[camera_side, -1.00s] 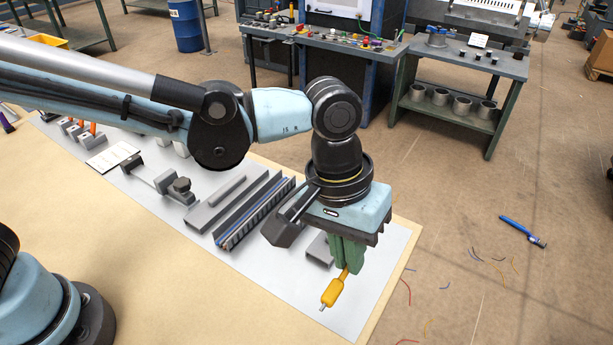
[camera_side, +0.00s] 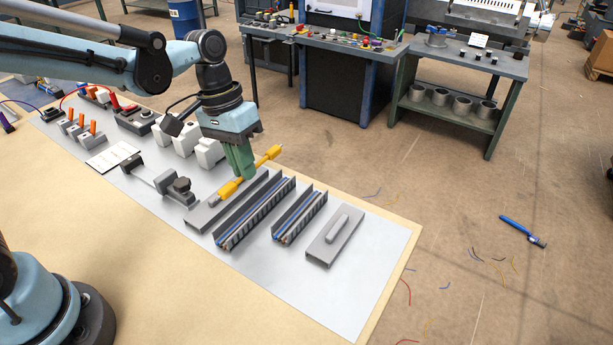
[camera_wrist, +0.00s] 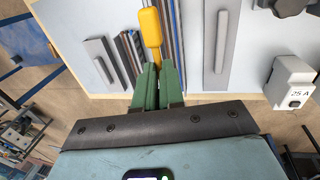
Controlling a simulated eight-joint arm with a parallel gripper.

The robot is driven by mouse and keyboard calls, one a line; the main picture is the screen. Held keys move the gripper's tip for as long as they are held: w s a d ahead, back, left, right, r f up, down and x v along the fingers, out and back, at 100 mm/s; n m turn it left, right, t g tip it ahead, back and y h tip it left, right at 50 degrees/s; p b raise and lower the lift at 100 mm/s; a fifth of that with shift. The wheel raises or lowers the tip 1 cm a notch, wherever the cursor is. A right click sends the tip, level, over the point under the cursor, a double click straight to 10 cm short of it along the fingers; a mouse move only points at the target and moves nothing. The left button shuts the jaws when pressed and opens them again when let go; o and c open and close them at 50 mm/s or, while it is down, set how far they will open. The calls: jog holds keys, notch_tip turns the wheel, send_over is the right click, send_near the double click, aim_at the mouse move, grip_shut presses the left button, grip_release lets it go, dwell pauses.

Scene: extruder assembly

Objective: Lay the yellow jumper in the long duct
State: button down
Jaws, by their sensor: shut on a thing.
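The yellow jumper (camera_side: 228,188) has a thick yellow connector at each end. My gripper (camera_side: 246,174) has its green fingers shut on its middle and holds it up, roughly parallel to the ducts. In the side view it overlaps the flat grey long lid behind the long duct; its exact height is unclear. The long duct (camera_side: 254,213) is open-topped with slotted walls and blue and other wires inside. In the wrist view, one yellow connector (camera_wrist: 150,27) shows beyond my fingertips (camera_wrist: 158,68), beside the long duct (camera_wrist: 172,30); the fingers hide the jumper's middle.
A shorter wired duct (camera_side: 300,216) and a short grey lid (camera_side: 335,238) lie to the right. The long grey lid (camera_side: 205,214) lies left of the long duct. White blocks (camera_side: 207,152) and a grey clamp-like fixture (camera_side: 160,183) stand nearby. The mat's front right is clear.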

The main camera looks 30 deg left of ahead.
aim_at(250, 213)
jog(key=shift+f, duration=0.1)
jog(key=shift+f, duration=4.35)
jog(key=c, duration=1.2)
grip_release()
jog(key=shift+c, duration=0.2)
jog(key=shift+o, duration=0.4)
notch_tip(250, 213, up, 12)
jog(key=a, duration=0.2)
jog(key=shift+a, duration=0.15)
jog(key=shift+s, duration=0.1)
